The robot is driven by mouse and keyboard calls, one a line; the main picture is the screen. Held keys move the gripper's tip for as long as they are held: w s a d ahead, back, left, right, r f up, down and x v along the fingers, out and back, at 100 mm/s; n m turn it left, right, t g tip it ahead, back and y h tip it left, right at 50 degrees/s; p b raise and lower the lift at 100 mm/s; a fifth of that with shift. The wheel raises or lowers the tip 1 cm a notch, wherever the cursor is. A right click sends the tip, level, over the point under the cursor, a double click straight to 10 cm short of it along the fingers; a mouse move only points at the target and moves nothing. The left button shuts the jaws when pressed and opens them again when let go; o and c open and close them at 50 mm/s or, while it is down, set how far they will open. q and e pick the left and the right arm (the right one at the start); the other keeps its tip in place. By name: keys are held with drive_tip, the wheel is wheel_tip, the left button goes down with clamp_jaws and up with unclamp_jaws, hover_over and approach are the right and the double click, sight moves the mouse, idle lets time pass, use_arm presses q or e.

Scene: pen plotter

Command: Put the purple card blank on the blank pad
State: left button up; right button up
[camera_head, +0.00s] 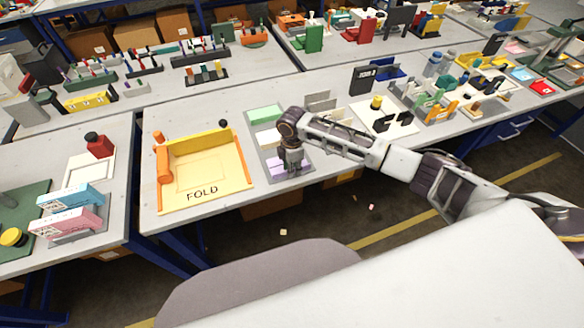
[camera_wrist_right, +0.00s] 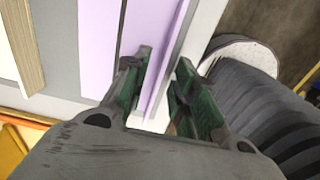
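The purple card blank (camera_head: 277,172) lies at the near end of a grey rack, partly hidden by my right gripper (camera_head: 291,166). In the right wrist view the purple card (camera_wrist_right: 132,25) shows as a flat face with a narrow raised edge. That edge runs down between the two green-lined fingertips of my right gripper (camera_wrist_right: 163,92). The fingers stand apart, with a gap; I cannot tell whether either touches the card. A yellow station marked FOLD (camera_head: 238,180) stands left of the rack; I cannot tell whether its pale inner panel is the blank pad. My left gripper is not in view.
A green card (camera_head: 266,113) lies at the far end of the grey rack (camera_head: 258,148). Upright white and grey panels (camera_head: 320,102) stand right of it. Orange parts (camera_head: 162,165) edge the FOLD station. A white board (camera_head: 381,118) with small black parts lies farther right.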

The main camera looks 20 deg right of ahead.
wheel_tip(320, 180, up, 12)
idle(0.7)
idle(0.7)
